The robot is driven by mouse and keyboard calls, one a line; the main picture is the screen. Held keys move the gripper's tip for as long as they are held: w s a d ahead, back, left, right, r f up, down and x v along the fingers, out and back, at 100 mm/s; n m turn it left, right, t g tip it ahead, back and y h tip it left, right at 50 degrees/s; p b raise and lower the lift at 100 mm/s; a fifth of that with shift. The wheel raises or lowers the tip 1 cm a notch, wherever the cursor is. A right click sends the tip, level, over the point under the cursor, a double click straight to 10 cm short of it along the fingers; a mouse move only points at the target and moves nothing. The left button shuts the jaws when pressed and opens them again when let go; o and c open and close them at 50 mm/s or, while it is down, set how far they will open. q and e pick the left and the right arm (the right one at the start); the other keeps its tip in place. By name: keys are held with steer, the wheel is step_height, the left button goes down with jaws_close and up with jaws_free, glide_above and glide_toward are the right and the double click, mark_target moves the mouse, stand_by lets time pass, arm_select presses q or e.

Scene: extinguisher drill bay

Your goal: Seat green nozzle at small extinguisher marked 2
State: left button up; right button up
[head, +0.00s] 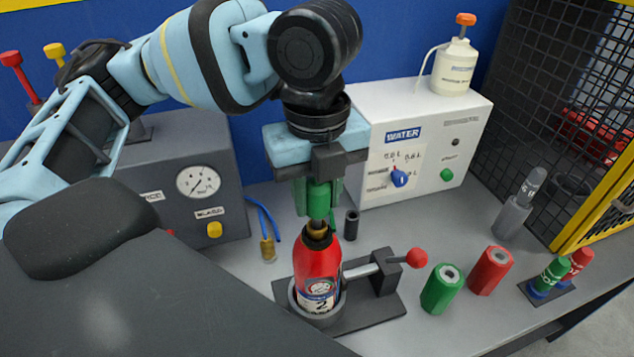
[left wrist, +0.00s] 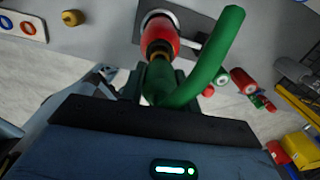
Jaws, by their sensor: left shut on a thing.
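The small red extinguisher (head: 317,263) with a label marked 2 stands upright in a round holder (head: 325,317) on a dark clamp base. My left gripper (head: 318,188) points down over its neck and is shut on the green nozzle (head: 318,203). The nozzle's lower end with a brass part (head: 317,229) is at the extinguisher's dark collar. I cannot tell whether it is fully down. In the left wrist view the nozzle's curved green tube (left wrist: 215,60) shows, with the red extinguisher (left wrist: 160,30) behind it. My right gripper is in neither view.
The clamp has a red-knobbed lever (head: 416,258). Green (head: 441,290) and red (head: 490,270) cylinders stand to the right. A white WATER box (head: 460,125) and a grey gauge box (head: 170,155) stand behind. A black mesh cage (head: 545,90) bounds the right side.

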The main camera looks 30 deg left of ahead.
arm_select(q)
steer(key=shift+f, duration=1.25)
steer(key=shift+f, duration=0.1)
steer(key=o, duration=1.1)
steer(key=shift+r, duration=3.9)
